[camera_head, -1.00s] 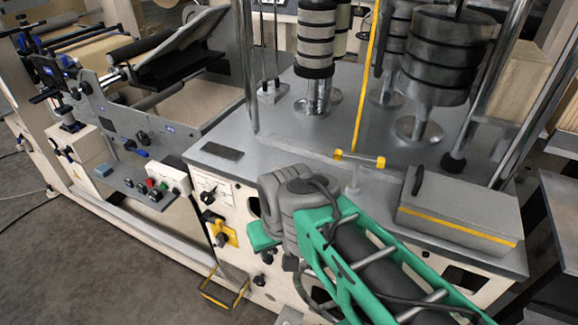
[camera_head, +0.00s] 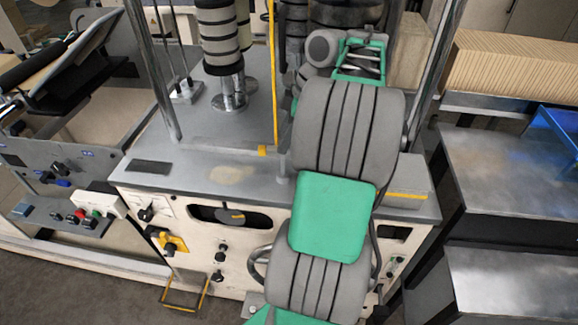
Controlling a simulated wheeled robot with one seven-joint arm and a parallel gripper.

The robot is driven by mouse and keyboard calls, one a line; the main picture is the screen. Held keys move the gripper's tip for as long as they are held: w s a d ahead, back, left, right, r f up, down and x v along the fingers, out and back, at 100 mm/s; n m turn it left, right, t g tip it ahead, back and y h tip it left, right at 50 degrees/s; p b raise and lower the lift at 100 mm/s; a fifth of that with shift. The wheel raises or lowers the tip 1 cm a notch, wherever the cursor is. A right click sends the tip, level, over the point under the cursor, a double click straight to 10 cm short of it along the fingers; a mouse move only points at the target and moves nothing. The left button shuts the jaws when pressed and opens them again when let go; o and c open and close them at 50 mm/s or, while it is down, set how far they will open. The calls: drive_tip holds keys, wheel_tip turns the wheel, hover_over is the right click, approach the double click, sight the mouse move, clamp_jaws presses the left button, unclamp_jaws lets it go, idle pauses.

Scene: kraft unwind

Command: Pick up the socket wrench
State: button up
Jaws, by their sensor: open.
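I cannot make out a socket wrench for certain in the head view. A small yellow piece (camera_head: 262,150) sits on the grey machine top (camera_head: 190,150), at the foot of a thin yellow upright bar (camera_head: 273,75). My arm, with grey joints and green covers, rises through the middle of the view and hides part of the machine top behind it. My gripper does not show; the far end of the arm is hidden behind its own joints.
A dark flat plate (camera_head: 148,167) lies at the top's left. Black-and-grey rollers (camera_head: 222,40) and metal posts stand on it. A yellow-striped grey box (camera_head: 408,196) is partly hidden at right. Dark metal tables (camera_head: 510,175) and a ridged kraft stack (camera_head: 515,65) stand further right.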

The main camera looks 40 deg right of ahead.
drive_tip(key=shift+s+d+f+n+b, duration=0.15)
drive_tip(key=shift+d+f+n+b, duration=0.3)
drive_tip(key=shift+f, duration=0.35)
drive_tip(key=b, duration=0.2)
hover_over(279, 173)
wheel_tip(279, 173, down, 6)
drive_tip(key=shift+a+r, duration=0.1)
clamp_jaws()
